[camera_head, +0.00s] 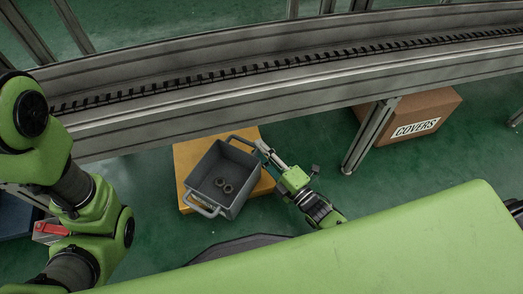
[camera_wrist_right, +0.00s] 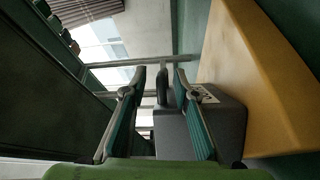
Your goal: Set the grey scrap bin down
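The grey scrap bin (camera_head: 233,196) is an open box with a loop handle at each end and a few small rings (camera_head: 224,185) inside. It appears over the yellow platform (camera_head: 188,160); contact beneath is hidden. My right gripper (camera_head: 266,152) is at the bin's upper-right handle (camera_head: 241,139). In the right wrist view, its fingers (camera_wrist_right: 160,78) are apart, with the dark handle (camera_wrist_right: 162,88) between them and visible gaps beside it. The bin's wall (camera_wrist_right: 225,125) is close to the yellow platform (camera_wrist_right: 245,75). My left arm is at the left; its gripper is out of view.
A grey conveyor (camera_head: 300,98) crosses behind the bin, with a support leg (camera_head: 369,137) to the right. A brown box marked COVERS (camera_head: 408,113) stands under it. A red object (camera_head: 48,231) is at the left. Green floor (camera_head: 320,160) is clear between platform and leg.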

